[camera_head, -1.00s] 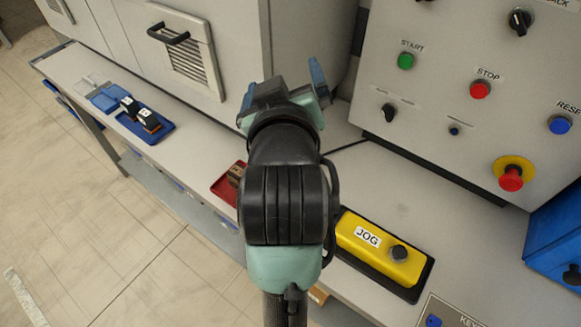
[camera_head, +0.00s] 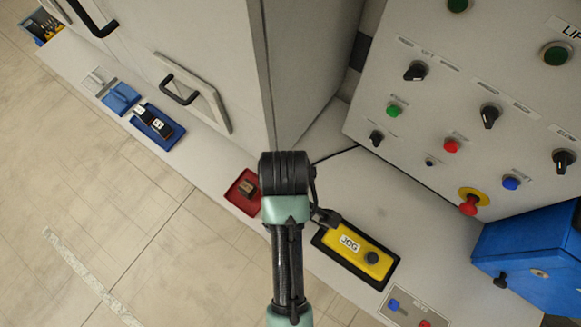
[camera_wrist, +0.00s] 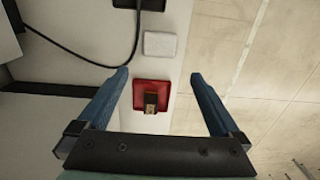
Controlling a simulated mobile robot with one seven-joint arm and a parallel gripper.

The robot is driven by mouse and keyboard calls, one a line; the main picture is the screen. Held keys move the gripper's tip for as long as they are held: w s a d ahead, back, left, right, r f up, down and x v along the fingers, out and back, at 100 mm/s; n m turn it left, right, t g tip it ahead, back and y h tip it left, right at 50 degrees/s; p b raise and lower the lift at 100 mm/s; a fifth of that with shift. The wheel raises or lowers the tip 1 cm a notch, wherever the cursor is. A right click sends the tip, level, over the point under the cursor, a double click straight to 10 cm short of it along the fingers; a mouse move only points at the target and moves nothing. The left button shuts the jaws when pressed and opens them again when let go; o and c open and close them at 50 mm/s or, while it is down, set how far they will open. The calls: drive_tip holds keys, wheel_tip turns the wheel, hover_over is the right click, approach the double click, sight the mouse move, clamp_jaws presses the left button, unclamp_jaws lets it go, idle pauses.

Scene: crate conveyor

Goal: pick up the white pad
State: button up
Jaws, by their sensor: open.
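The white pad (camera_wrist: 160,44) lies flat on the pale bench top in the wrist view, a small square between the red tray and the yellow JOG box. My gripper (camera_wrist: 160,76) is open and empty, with its two blue fingers spread wide. The pad appears in the picture beyond the fingertips, apart from them. In the head view my arm covers the stretch between the red tray and the JOG box, so the pad and my gripper are hidden there.
A cabinet (camera_head: 262,80) and control panel (camera_head: 440,110) rise behind the bench. A blue tray (camera_head: 170,141) lies further left.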

drive_tip(key=f, duration=0.7)
drive_tip(key=shift+s+f+b, duration=0.15)
drive_tip(key=shift+s+b, duration=0.05)
drive_tip(key=shift+b, duration=0.15)
drive_tip(key=shift+s+d+f, duration=0.1)
drive_tip(key=shift+d+f, duration=0.1)
drive_tip(key=shift+f, duration=1.1)
drive_tip(key=shift+s+d+f, duration=0.1)
drive_tip(key=shift+d+f, duration=0.1)
drive_tip(key=shift+f, duration=1.1)
drive_tip(key=c, duration=1.2)
wheel_tip(320, 180, up, 10)
drive_tip(key=shift+r+p, duration=0.1)
drive_tip(key=shift+p, duration=0.35)
drive_tip(key=shift+c, duration=0.2)
